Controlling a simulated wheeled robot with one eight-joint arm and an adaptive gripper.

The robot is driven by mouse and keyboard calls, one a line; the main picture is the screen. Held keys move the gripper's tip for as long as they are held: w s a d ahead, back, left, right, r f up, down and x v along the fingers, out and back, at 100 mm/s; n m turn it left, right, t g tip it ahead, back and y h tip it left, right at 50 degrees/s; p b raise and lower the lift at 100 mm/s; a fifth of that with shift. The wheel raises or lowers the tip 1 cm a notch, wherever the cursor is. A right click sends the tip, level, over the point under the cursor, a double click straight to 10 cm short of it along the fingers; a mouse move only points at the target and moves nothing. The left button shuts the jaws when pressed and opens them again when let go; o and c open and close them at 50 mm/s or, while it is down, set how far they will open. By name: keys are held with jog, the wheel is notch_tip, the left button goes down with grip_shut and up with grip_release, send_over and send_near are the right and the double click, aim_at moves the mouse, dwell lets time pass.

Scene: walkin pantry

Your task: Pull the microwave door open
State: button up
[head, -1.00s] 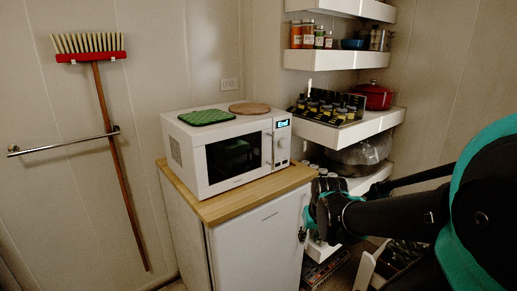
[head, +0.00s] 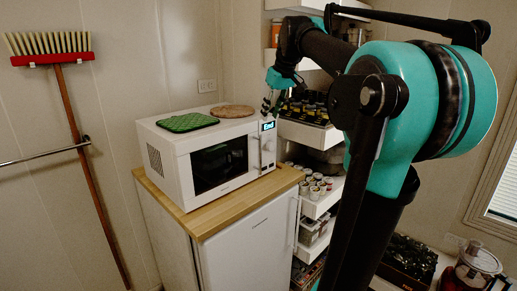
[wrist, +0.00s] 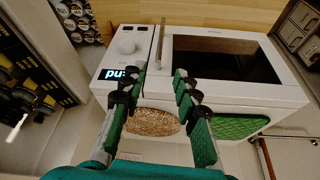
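The white microwave (head: 168,165) stands on a wooden-topped cabinet. Its door (head: 220,163) is closed, with a dark window and an upright handle (head: 260,153) at the right side. In the wrist view the picture is upside down; the handle (wrist: 161,42) lies between the door window and the control panel with its lit display. My gripper (head: 268,104) is above the microwave's right end in the head view. In the wrist view my gripper (wrist: 162,82) is open, its two green-padded fingers apart with nothing between them. The fingertips are apart from the handle as seen there.
A green mat (head: 187,122) and a round cork mat (head: 233,111) lie on the microwave. Shelves with jars (head: 318,183) stand close on the right. The wooden counter (head: 235,203) in front is clear. A broom (head: 75,130) hangs at the left.

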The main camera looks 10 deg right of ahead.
aim_at(261, 145)
jog(key=x, duration=1.7)
jog(key=shift+r, duration=0.1)
grip_shut()
